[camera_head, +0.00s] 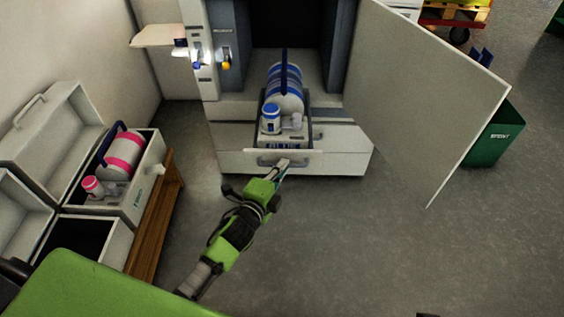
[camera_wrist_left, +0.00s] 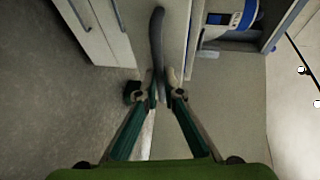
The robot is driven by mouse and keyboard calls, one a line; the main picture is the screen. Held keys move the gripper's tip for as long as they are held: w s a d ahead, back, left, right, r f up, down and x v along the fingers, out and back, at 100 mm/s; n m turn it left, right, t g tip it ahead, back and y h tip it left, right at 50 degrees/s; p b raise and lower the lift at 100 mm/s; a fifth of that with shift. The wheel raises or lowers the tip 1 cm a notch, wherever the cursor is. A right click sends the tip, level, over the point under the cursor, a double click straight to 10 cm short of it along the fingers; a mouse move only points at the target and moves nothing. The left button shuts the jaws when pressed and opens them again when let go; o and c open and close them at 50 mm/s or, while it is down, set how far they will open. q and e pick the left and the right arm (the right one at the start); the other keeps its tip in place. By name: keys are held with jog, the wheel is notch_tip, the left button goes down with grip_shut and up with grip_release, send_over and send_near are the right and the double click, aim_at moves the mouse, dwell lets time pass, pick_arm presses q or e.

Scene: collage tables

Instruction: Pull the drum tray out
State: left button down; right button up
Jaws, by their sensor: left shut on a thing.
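The drum tray (camera_head: 309,132) sits in the white machine below its dark opening, with its front end standing forward. It holds a white drum with blue bands (camera_head: 287,98) and a blue-capped bottle (camera_head: 270,126). A grey bar handle (camera_head: 265,162) runs across the white front under the tray; it also shows in the left wrist view (camera_wrist_left: 156,40). My left gripper (camera_head: 282,166) is at the handle's right part. In the left wrist view its fingertips (camera_wrist_left: 159,86) close on the bar from both sides. My right gripper is not in view.
The machine's large white door (camera_head: 425,95) stands open at the right. A green bin (camera_head: 497,137) is behind it. At the left, a wooden bench (camera_head: 150,220) bears open white cases, one with a pink-banded drum (camera_head: 123,153). The grey floor (camera_head: 350,245) in front is clear.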

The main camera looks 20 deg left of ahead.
pick_arm(q)
jog(key=shift+s, duration=0.2)
jog(key=c, duration=2.2)
grip_release()
jog(key=shift+o, duration=0.2)
jog(key=v, duration=1.2)
jog(key=shift+f, duration=0.1)
